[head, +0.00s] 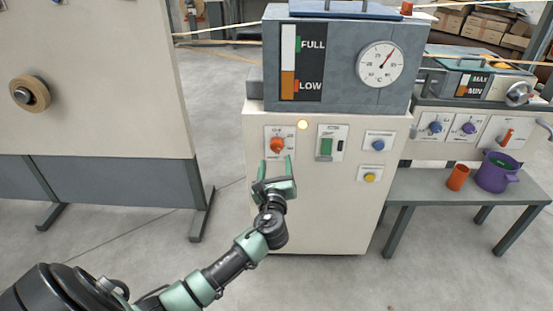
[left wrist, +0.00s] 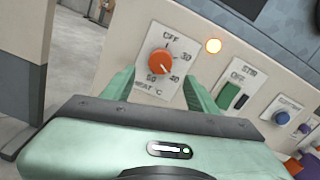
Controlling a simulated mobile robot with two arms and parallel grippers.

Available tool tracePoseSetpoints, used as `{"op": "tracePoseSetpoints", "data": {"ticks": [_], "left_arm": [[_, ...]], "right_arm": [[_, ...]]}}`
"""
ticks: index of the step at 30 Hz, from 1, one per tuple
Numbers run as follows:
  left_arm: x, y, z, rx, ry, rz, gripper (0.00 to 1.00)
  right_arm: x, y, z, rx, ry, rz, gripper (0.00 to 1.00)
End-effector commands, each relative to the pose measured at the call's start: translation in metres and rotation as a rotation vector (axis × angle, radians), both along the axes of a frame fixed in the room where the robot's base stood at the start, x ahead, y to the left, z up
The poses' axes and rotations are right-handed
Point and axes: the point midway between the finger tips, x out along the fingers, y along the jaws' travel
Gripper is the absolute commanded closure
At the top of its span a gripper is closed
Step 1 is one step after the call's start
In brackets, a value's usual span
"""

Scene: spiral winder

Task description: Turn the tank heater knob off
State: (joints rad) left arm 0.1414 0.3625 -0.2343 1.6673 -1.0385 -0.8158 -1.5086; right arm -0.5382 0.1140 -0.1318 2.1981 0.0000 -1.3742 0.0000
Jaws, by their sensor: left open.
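The tank heater knob (head: 277,145) is an orange dial on a white plate, on the front of the cream cabinet below the grey tank. In the left wrist view the orange knob (left wrist: 160,62) has the marks OFF, 30, 40 and 50 around it, with its white pointer line toward the lower right, near 40. My left gripper (head: 275,168) is open just below and in front of the knob. In the left wrist view its two fingers (left wrist: 156,85) stand either side of the knob's lower part, apart from it as far as I can tell. My right gripper is not in view.
An amber lamp (head: 302,125) glows beside the heater plate. A green STIR switch (head: 326,146), a blue button (head: 378,145) and a yellow button (head: 370,177) sit to the right. The tank's dial gauge (head: 380,64) is above. A bench (head: 425,190) holds an orange cup (head: 458,177) and purple pot (head: 496,174).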

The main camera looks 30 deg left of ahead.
Motion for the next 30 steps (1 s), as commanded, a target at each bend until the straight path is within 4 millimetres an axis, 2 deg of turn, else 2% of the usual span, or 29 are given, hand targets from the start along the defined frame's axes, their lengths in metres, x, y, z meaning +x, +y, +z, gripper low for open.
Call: {"op": "tracePoseSetpoints", "data": {"ticks": [15, 26, 29, 30], "left_arm": [[0.059, 0.037, 0.002, 0.009, -0.002, 0.003, 0.41], [0.065, 0.040, 0.003, 0.008, -0.001, 0.000, 0.41], [0.065, 0.040, 0.003, 0.008, -0.001, 0.000, 0.66], [0.065, 0.040, 0.003, 0.008, -0.001, 0.001, 0.77]], "right_arm": [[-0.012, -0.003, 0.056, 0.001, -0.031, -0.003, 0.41], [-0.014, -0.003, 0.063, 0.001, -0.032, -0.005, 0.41], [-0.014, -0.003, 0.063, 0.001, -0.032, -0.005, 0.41], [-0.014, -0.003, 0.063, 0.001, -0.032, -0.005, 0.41]]}}
